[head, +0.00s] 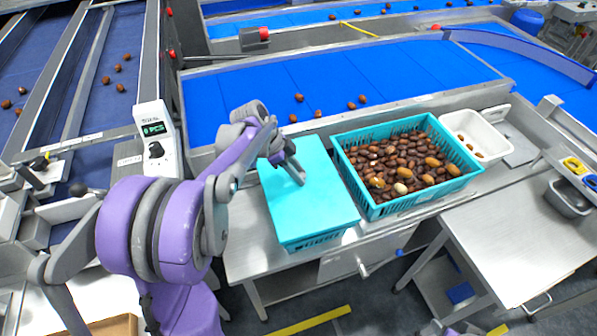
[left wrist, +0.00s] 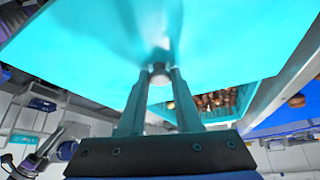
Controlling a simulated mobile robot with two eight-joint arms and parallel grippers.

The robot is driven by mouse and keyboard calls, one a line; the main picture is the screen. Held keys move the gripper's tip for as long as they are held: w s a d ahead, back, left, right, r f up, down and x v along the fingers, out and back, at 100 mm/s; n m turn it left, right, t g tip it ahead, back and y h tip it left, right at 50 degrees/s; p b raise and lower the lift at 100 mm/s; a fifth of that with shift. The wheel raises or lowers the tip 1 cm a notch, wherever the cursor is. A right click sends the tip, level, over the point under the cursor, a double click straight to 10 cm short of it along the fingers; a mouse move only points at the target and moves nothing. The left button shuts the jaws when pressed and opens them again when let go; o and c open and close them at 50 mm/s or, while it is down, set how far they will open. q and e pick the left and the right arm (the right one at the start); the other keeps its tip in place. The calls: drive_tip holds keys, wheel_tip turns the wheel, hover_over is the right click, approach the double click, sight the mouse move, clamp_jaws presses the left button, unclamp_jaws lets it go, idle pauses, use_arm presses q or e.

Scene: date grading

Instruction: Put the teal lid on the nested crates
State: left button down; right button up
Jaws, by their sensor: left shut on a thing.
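The teal lid (head: 312,200) is flat and roughly level over the nested crates (head: 318,240). Only a strip of the crates' slatted front wall shows under the lid's near edge. I cannot tell whether the lid rests fully on the rim. My left gripper (head: 297,174) is at the lid's top, towards its far half. In the left wrist view, the fingers (left wrist: 159,78) are shut on a small knob on the lid (left wrist: 230,40), which fills the upper picture. My right gripper is not in view.
A teal crate full of brown dates (head: 400,208) stands close to the right of the lid. A white tub (head: 490,126) is beyond it. A blue conveyor (head: 330,85) with a few loose dates runs behind. A scale display (head: 154,130) stands left, near my arm.

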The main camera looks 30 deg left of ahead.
use_arm(q)
drive_tip(key=shift+f, duration=0.4)
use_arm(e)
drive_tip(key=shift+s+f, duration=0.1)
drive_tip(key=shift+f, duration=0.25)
use_arm(q)
drive_tip(key=c, duration=0.5)
unclamp_jaws()
drive_tip(key=o, duration=0.4)
drive_tip(key=shift+r, duration=0.15)
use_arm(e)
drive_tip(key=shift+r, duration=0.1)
use_arm(q)
drive_tip(key=shift+r+p, duration=1.55)
drive_tip(key=shift+r, duration=1.9)
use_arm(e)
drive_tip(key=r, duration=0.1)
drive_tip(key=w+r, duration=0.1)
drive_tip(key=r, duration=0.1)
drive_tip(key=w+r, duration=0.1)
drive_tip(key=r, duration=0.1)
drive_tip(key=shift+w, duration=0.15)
